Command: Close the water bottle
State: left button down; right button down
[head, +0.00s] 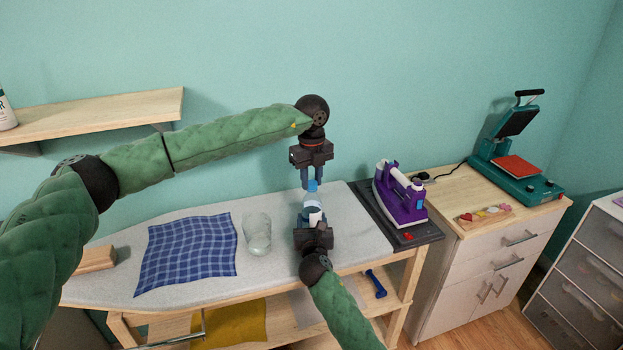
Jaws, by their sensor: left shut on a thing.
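My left gripper (312,182), whose arm reaches in from the left, points down and is shut on a small blue cap (312,187). The water bottle (313,207), pale with a blue part, is directly below the cap. My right gripper (313,218) comes up from the front with its fingers on both sides of the bottle and appears shut on it. The cap is just above the bottle's top; I cannot tell whether they touch. The gripper fingers hide much of the bottle.
A grey ironing surface (352,235) lies below the grippers. On it are a blue checked cloth (187,252), a clear vessel (257,236) and a wooden block (95,259). A purple iron (400,195) stands at right. A wall shelf (95,117) is at upper left.

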pick_arm(q)
jog(key=m, duration=1.9)
jog(key=shift+f, duration=0.1)
jog(key=m, duration=1.1)
jog(key=shift+m, duration=0.4)
jog(key=c, duration=1)
grip_release()
jog(key=shift+c, duration=0.2)
